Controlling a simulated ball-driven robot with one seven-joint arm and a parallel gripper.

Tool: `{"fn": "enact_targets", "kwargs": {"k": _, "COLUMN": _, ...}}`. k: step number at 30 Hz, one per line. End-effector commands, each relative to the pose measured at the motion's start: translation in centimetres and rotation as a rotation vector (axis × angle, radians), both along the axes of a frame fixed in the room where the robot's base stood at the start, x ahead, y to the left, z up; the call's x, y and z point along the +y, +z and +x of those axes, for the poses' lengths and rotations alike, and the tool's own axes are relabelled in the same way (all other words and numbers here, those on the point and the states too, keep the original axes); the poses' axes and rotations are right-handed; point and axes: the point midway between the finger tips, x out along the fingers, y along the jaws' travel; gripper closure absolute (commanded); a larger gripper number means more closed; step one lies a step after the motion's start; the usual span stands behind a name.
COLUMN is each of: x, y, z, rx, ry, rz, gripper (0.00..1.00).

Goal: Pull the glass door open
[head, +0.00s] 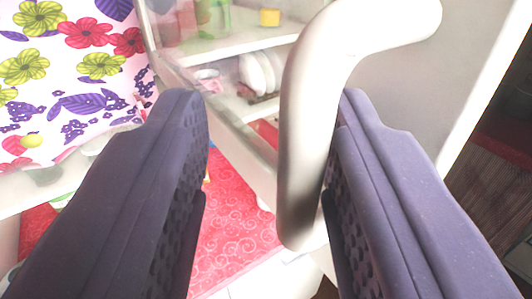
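The silver curved door handle (307,120) runs down the middle of the head view, and its upper end bends right. My gripper (268,100) has its two dark purple fingers apart, one on each side of the handle. A wide gap separates the left finger from the handle. The right finger is close beside it, and I cannot tell whether they touch. The glass door (400,85) is behind the handle, with a pale frame. My fingers and the handle hide part of it, and I cannot tell whether it stands ajar.
Pale shelves (235,45) hold white plates (260,73) and a yellow item (269,17). A flowered oilcloth (65,70) lies at the upper left, with a small yellow object (31,140) on it. A red patterned surface (240,225) is below. A dark reddish-brown front (490,175) stands at the right.

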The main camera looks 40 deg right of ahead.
Motion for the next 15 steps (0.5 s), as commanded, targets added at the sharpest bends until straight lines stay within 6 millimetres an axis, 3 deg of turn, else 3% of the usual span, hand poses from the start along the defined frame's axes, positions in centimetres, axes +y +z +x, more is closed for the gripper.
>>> {"fn": "enact_targets", "kwargs": {"k": 9, "x": 0.5, "y": -0.3, "z": -0.4, "rx": 0.004, "ry": 0.005, "rz": 0.001, "gripper": 0.62}}
{"fn": "enact_targets", "kwargs": {"k": 15, "x": 2.7, "y": -0.4, "z": -2.9, "rx": 0.004, "ry": 0.008, "rz": 0.001, "gripper": 0.62}}
